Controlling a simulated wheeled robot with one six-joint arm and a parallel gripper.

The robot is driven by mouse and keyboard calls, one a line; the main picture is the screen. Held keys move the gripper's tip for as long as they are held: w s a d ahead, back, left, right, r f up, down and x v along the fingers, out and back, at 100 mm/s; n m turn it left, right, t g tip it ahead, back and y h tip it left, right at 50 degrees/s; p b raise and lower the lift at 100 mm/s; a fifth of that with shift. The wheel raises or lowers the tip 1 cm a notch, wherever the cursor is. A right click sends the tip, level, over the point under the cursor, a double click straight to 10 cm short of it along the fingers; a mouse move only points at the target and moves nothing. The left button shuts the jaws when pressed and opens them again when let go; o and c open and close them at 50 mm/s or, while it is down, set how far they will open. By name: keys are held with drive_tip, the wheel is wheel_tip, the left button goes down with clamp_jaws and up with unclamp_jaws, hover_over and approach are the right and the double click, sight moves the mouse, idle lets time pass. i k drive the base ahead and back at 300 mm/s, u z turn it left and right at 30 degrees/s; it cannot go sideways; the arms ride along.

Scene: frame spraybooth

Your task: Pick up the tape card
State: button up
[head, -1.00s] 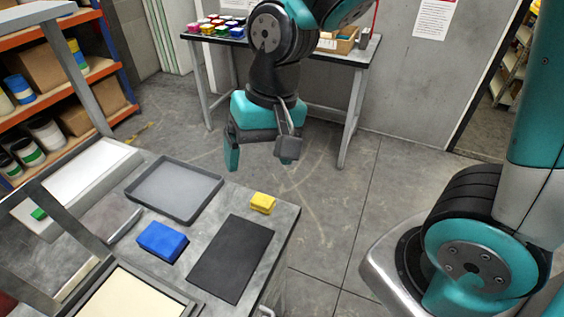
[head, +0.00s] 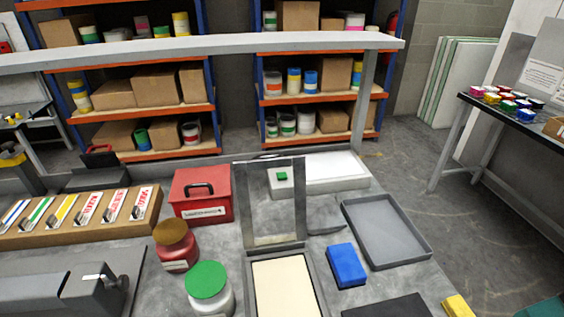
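Several white cards with coloured stripes or red print stand in a row in a long wooden rack (head: 85,228) at the left of the bench. The tape card may be one of these, such as the yellow-striped card (head: 62,211), the green-striped card (head: 39,213) or the red-printed card (head: 115,207). I cannot read which one it is. My gripper's fingers cannot be made out now; only a small teal piece of my arm shows at the bottom right corner.
A red toolbox (head: 201,197), a brown-lidded jar (head: 176,248) and a green-lidded jar (head: 209,289) stand right of the rack. A hinged frame (head: 252,291), blue block (head: 347,264), grey tray (head: 385,231) and yellow block (head: 458,306) lie further right. A grey rail (head: 200,48) crosses above.

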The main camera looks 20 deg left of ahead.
sight(54, 221)
drive_tip(key=k, duration=1.65)
drive_tip(key=u, duration=3.4)
drive_tip(key=i, duration=3.05)
drive_tip(key=z, duration=3.2)
